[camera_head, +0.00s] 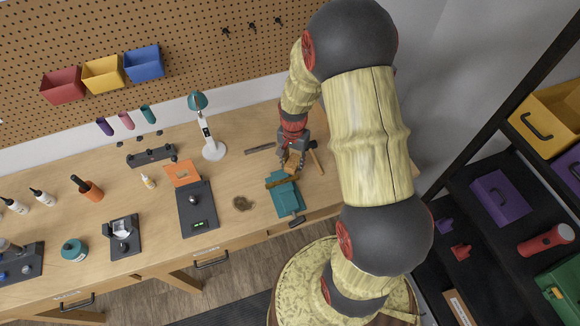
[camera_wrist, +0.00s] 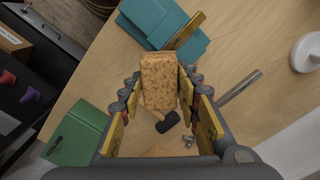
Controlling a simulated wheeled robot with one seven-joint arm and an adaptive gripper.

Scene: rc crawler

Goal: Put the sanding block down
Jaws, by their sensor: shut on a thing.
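The sanding block (camera_wrist: 159,82) is a tan, speckled, cork-like block. In the wrist view it sits between the fingertips of my gripper (camera_wrist: 163,88), which is shut on it. In the head view my gripper (camera_head: 292,158) is over the right part of the workbench (camera_head: 240,170), just behind the teal vise. The block is small and partly hidden there. In the wrist view it appears above the bench top, but I cannot tell its exact height.
The teal vise (camera_head: 287,198) stands close in front of my gripper. A lamp (camera_head: 213,150) stands to the left. Bare wood shows between the lamp and the vise, with a dark patch (camera_head: 242,203).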

